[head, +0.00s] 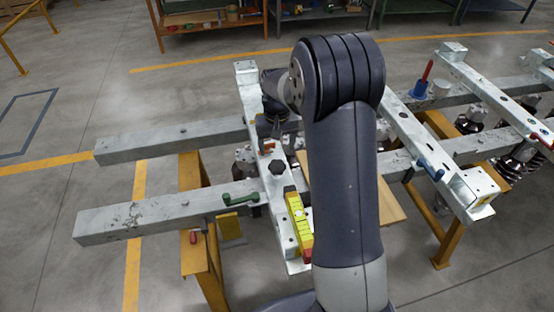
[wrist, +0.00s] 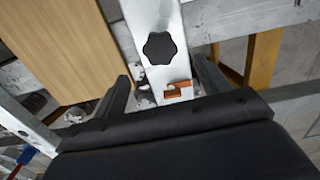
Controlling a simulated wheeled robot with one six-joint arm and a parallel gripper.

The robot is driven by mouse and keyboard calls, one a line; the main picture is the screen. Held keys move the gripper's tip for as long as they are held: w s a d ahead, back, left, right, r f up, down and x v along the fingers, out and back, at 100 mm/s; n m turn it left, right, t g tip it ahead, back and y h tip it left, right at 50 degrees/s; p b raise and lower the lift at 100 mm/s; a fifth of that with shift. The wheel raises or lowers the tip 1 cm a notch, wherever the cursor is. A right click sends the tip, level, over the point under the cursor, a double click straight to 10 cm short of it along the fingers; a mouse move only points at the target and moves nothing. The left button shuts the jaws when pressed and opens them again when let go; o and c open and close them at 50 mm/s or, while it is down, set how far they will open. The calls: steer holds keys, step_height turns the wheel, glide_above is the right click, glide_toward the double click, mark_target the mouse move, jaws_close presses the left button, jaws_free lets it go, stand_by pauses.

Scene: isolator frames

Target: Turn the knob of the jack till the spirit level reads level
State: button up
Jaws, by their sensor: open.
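The black star-shaped knob (head: 277,167) sits on the pale metal crossbar, and it shows clearly in the wrist view (wrist: 160,47). The yellow-green spirit level (head: 299,222) lies along the near end of this crossbar; its bubble is too small to read. My gripper (wrist: 163,78) is open, with one dark finger on each side of the crossbar. The knob lies just beyond the fingertips in the wrist view, not between them. A small orange-brown piece (wrist: 179,92) on the bar shows between the fingers. My arm hides part of the gripper in the head view.
Long pale beams (head: 135,219) rest on yellow trestles (head: 205,265). A green crank (head: 240,199) stands on the near beam, left of the crossbar. A wooden board (wrist: 62,50) lies beside the bar.

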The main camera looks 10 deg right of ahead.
mark_target(277, 165)
step_height(277, 165, down, 8)
steer(key=shift+r, duration=0.2)
steer(key=shift+c, duration=0.2)
steer(key=c, duration=0.9)
